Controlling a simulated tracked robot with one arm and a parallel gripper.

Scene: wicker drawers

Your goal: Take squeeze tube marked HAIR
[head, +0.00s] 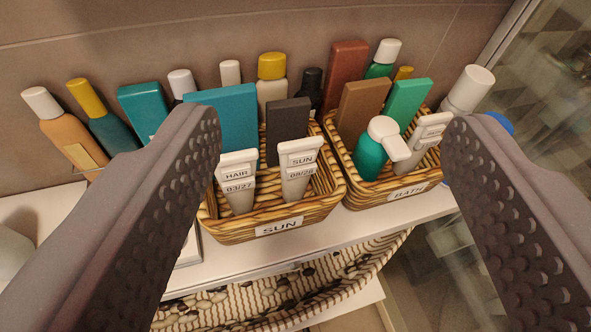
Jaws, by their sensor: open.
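The squeeze tube marked HAIR (238,182) is a pale tube with its wide labelled end up, reading HAIR and 03/27. It stands tilted in the front left of the wicker basket labelled SUN (252,228). A similar tube marked SUN (298,166) stands to its right in the same basket. My gripper (332,130) is open and empty, its two dark perforated fingers wide apart on either side of the baskets. The left finger comes close to the HAIR tube's left side in the picture; I cannot tell the depth between them.
A teal box (228,112) and a dark box (288,128) stand behind the tubes. A second basket labelled BATH (396,196) is at right, with bottles, boxes and a pale tube. More bottles line the wall. A glass panel is at far right.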

